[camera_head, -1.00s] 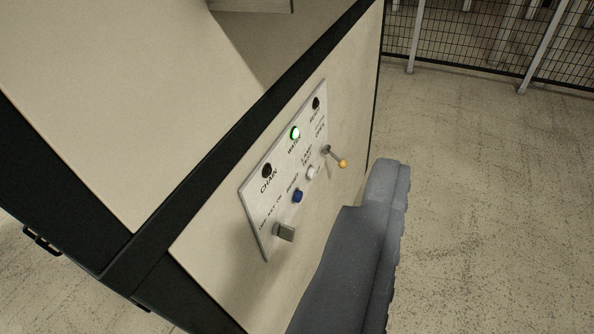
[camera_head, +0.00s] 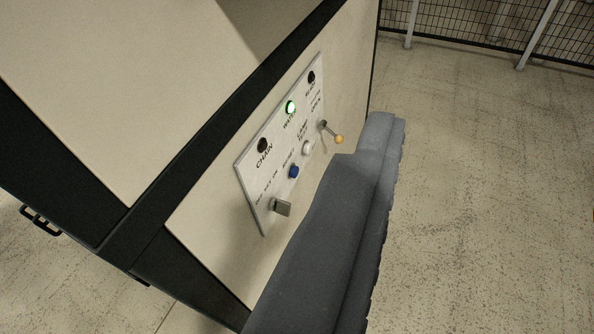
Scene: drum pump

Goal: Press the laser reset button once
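A tilted-looking white control panel (camera_head: 247,172) is on the side of a beige cabinet. A blue button (camera_head: 293,171) is in its lower row, with a small label that seems to read RESET; I cannot read the word laser. A white button (camera_head: 307,148) is to its upper right and a grey key switch (camera_head: 282,208) to its lower left. My grey gripper (camera_head: 382,135) is in front of the panel on the right, its tip near the lever in the picture. It does not visibly touch the blue button. The gap between its fingers cannot be made out.
A lever with an orange knob (camera_head: 338,139) sticks out at the panel's right end. A green lamp (camera_head: 291,107) is lit between two dark lamps. The beige cabinet (camera_head: 215,235) has black edges. Open floor (camera_head: 480,200) and a mesh fence (camera_head: 470,25) are on the right.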

